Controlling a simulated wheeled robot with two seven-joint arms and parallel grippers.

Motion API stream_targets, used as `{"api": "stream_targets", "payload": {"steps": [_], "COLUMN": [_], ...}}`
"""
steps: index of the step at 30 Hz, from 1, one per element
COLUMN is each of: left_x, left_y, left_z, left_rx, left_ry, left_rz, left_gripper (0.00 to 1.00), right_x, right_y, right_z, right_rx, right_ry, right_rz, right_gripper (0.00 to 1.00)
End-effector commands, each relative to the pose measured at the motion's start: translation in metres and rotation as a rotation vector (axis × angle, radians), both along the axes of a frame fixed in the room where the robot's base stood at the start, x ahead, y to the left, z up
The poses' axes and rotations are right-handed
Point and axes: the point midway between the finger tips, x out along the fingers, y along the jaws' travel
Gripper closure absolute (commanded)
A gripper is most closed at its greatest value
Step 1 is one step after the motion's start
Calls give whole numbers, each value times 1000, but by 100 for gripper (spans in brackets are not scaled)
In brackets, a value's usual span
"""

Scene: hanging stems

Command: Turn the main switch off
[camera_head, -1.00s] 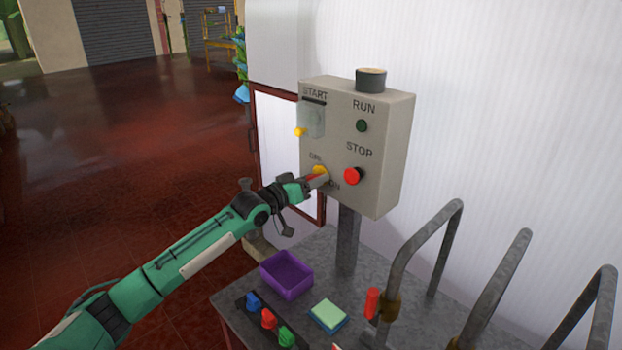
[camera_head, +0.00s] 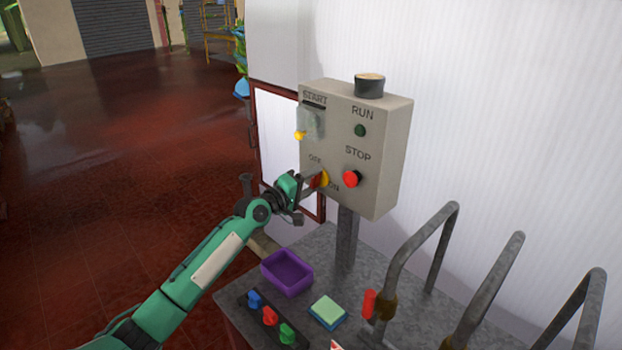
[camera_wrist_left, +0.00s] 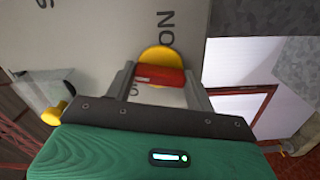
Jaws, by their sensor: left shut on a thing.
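The main switch (camera_head: 325,178) is a yellow disc with a red handle, low on the left of the grey control box (camera_head: 385,155). OFF is printed above left of it and ON below right. My left gripper (camera_head: 314,183) reaches it from the left and is shut on the red handle. In the left wrist view the red handle (camera_wrist_left: 160,76) lies between the two fingers, in front of the yellow disc (camera_wrist_left: 157,53). The handle stands roughly upright on the panel. One label is partly hidden by the gripper. My right gripper is not in view.
The box also has a red STOP button (camera_head: 352,178), a green RUN lamp (camera_head: 360,130) and a START cover with a yellow knob (camera_head: 300,135). Below, the metal table (camera_head: 335,285) holds a purple bin (camera_head: 287,273), a sponge (camera_head: 328,312) and bent grey bars (camera_head: 440,225).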

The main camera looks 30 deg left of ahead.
Motion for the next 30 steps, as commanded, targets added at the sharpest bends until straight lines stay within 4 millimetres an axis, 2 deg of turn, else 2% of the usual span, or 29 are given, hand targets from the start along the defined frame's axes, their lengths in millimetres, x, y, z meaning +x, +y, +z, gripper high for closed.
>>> {"api": "stream_targets", "payload": {"steps": [12,30], "left_x": [0,0], "left_y": [0,0], "left_z": [1,0], "left_rx": [-209,-248], "left_ry": [73,87], "left_rz": [1,1], "left_gripper": [68,68], "right_x": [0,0], "right_y": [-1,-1], "right_z": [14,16], "right_rx": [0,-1], "right_ry": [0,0], "right_rz": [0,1], "right_gripper": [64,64]}}
